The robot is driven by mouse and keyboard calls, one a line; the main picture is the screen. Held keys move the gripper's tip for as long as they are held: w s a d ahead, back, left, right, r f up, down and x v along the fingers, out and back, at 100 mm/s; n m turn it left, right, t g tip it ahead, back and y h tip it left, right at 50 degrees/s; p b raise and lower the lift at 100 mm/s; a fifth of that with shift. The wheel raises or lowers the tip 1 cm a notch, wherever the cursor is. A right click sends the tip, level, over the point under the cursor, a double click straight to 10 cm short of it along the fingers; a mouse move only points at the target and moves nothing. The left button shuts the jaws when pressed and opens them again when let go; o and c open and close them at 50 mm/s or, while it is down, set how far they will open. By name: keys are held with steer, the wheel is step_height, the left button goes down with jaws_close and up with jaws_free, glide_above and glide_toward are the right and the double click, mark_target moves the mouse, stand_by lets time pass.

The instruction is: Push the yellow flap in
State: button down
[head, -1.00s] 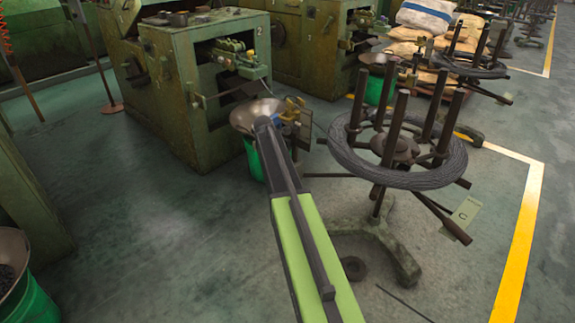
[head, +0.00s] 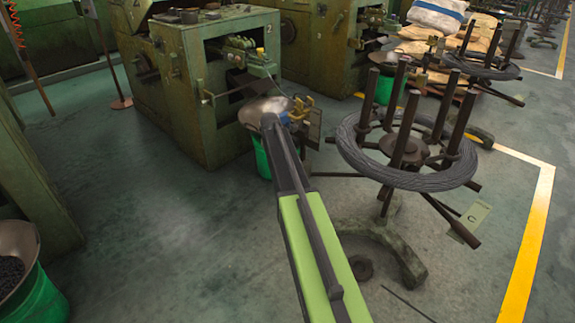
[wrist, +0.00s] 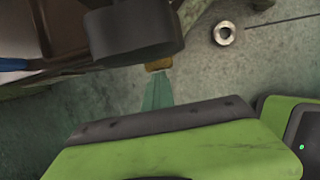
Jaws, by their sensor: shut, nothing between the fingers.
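A small upright yellow piece (head: 260,51) stands on the front mechanism of the green machine marked 2; it is too small to tell its shape or whether it is the flap. My gripper (head: 303,104) appears as a small yellow forked part beyond the dark end of my arm, just right of the metal bowl. It looks apart from and below the yellow piece, with floor and machine front between them. In the wrist view a small tan tip shows below a dark rounded part, with nothing visible held. The gripper is shut and empty.
The green machine (head: 208,95) stands behind the metal bowl (head: 250,113) and its green bucket (head: 261,158). A wire coil (head: 350,155) on a dark spoked stand is close on the right. Open floor (head: 150,215) lies to the left.

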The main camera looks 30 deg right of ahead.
steer(key=s+a+f+p+v, duration=0.1)
steer(key=a+p+v, duration=0.1)
steer(key=p+v, duration=0.8)
steer(key=shift+v, duration=0.8)
steer(key=shift+a+f, duration=0.1)
steer(key=shift+a, duration=0.05)
